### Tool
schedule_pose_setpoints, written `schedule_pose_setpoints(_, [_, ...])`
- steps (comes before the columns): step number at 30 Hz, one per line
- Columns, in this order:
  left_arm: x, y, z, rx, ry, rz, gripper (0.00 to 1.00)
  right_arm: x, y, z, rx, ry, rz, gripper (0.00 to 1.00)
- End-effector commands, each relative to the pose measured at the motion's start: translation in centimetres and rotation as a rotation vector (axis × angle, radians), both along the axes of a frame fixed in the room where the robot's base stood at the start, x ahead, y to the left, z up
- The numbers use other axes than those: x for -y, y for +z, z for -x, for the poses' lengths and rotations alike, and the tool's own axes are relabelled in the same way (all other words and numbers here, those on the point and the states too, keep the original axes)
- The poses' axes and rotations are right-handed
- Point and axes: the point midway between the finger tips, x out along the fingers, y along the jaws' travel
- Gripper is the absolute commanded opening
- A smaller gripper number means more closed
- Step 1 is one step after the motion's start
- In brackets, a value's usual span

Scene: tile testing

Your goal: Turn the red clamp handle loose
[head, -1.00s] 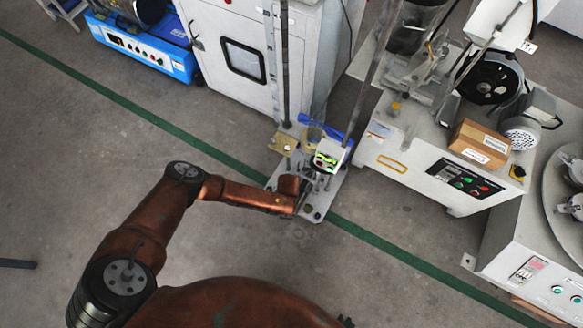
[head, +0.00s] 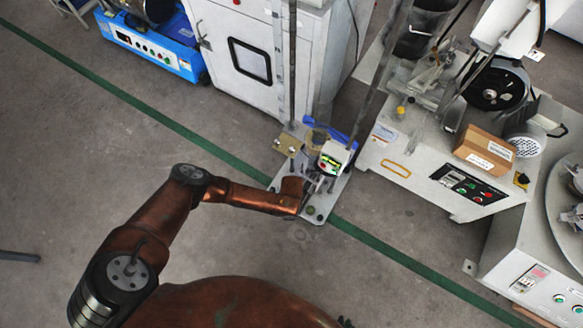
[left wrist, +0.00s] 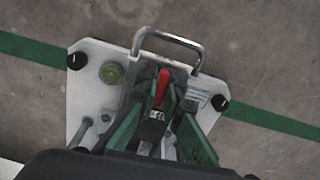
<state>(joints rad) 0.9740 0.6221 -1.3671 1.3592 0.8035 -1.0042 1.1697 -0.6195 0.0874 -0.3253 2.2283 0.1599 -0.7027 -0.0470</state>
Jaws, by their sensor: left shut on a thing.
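The red clamp handle (left wrist: 162,88) stands near the middle of the left wrist view, above a dark part with a pale label. The clamp sits on a white base plate (left wrist: 88,85), which also shows in the head view (head: 312,214). My left gripper (head: 311,186) is low over the plate's front end, beside the device with the lit green display (head: 331,160). It is shut at the clamp handle. Its fingertips are mostly hidden by the wrist in the head view. A small dark piece at the bottom edge of the head view may be my right gripper (head: 345,322); its jaws cannot be made out.
A metal loop handle (left wrist: 168,38) rises at the plate's end. Two upright rods stand behind the clamp. A white machine with a cardboard box (head: 484,148) is at right, a white cabinet (head: 235,30) behind. Open floor lies at left.

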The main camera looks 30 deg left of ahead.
Motion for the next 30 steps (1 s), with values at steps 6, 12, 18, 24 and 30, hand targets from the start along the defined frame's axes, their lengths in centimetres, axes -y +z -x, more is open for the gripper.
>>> schedule_pose_setpoints(6, [0.0,0.2,0.0,0.001,0.084,0.0,0.0,-0.2,1.0,-0.3,0.011,0.0,-0.001,0.13])
schedule_pose_setpoints(12, [0.0,0.2,0.0,0.0,0.162,0.001,0.0,-0.2,1.7,-0.5,0.02,-0.001,-0.001,0.13])
schedule_pose_setpoints(18, [0.0,0.2,0.0,0.001,0.245,0.0,0.0,-0.1,2.4,-0.8,0.029,-0.001,-0.002,0.13])
schedule_pose_setpoints(24, [0.0,0.2,0.0,0.0,0.334,0.001,0.0,-0.1,3.2,-1.0,0.037,0.0,-0.001,0.13])
schedule_pose_setpoints(30, [0.0,0.1,0.0,0.0,0.422,0.0,0.0,-0.1,3.9,-1.2,0.044,0.0,-0.001,0.13])
